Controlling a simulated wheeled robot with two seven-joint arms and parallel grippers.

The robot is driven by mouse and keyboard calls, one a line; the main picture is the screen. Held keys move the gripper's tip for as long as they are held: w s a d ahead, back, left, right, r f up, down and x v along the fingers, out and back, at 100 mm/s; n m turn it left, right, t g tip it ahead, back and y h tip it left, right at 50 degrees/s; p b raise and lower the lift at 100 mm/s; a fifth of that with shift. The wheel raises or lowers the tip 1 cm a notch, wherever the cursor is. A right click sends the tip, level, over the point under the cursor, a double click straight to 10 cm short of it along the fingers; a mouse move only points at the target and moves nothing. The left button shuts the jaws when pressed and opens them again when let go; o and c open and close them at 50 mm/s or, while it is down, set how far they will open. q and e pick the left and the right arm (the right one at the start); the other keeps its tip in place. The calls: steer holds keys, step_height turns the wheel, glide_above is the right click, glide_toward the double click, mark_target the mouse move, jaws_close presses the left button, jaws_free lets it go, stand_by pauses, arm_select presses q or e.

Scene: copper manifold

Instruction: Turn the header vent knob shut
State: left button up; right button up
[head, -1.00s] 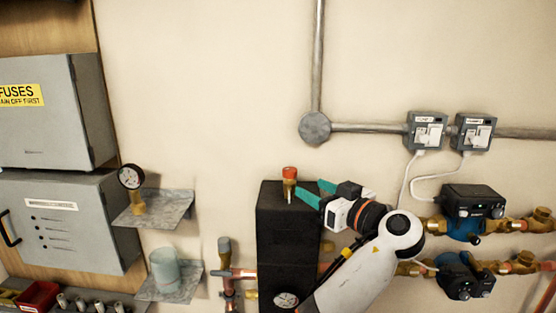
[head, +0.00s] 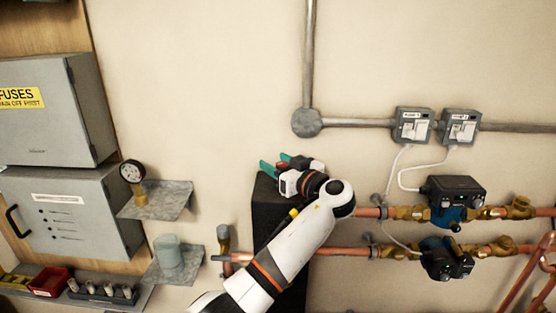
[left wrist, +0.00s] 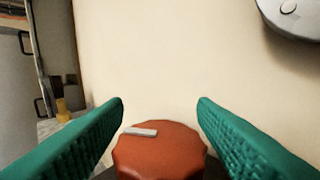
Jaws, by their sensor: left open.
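The header vent knob is a red-brown ribbed cap (left wrist: 160,155) with a pale bar mark on its top, low in the middle of the left wrist view. In the head view only a small red bit of the knob (head: 285,157) shows, above the black header casing (head: 268,205). My left gripper (head: 276,161) is open at the top of the casing, with its teal fingers on either side of the knob. The fingers (left wrist: 160,103) also show in the left wrist view; I cannot tell whether they touch the knob. My right gripper is out of view.
Copper pipes with two black pumps (head: 455,202) run along the wall at right. A shelf with a pressure gauge (head: 132,171) and a shelf with a glass jar (head: 168,251) stand at left. Grey fuse boxes (head: 45,115) hang far left.

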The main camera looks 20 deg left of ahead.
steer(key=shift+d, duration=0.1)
arm_select(q)
steer(key=c, duration=1)
steer(key=shift+o, duration=0.2)
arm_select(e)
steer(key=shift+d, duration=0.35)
arm_select(q)
steer(key=shift+f, duration=0.1)
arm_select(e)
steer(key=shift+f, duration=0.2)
